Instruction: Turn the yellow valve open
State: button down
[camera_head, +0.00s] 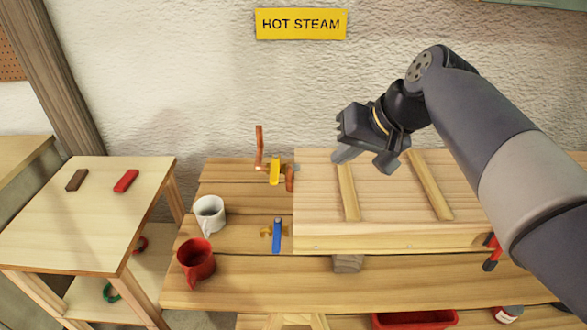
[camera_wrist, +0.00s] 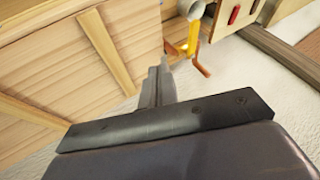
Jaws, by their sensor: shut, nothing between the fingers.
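The yellow valve handle (camera_head: 275,171) stands at the back of the wooden bench, left of the large wooden box, with copper-coloured pipe beside it. In the wrist view the yellow handle (camera_wrist: 193,35) is at the top, right of centre, and its lower part meets the orange-brown pipe. My gripper (camera_head: 345,153) hangs above the back of the box, right of the valve and apart from it. In the wrist view its fingers (camera_wrist: 158,85) are together with nothing between them, and the valve lies beyond their tips.
The wooden box (camera_head: 390,190) with two battens fills the bench's right side. A blue valve handle (camera_head: 277,235), a white mug (camera_head: 210,214) and a red mug (camera_head: 196,260) stand left of it. A side table (camera_head: 85,215) holds brown and red blocks. A "HOT STEAM" sign (camera_head: 301,24) hangs above.

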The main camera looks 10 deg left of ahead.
aim_at(275, 169)
jog(key=x, duration=0.6)
jog(key=a+r+x, duration=0.1)
jog(key=x, duration=0.3)
jog(key=shift+w+f, duration=0.1)
jog(key=shift+w, duration=0.2)
jog(key=a, duration=0.1)
jog(key=a+p, duration=0.1)
jog(key=a, duration=0.1)
jog(key=shift+s+a, duration=0.1)
jog(key=shift+s, duration=0.2)
jog(key=shift+s+a+f, duration=0.1)
jog(key=shift+a, duration=0.35)
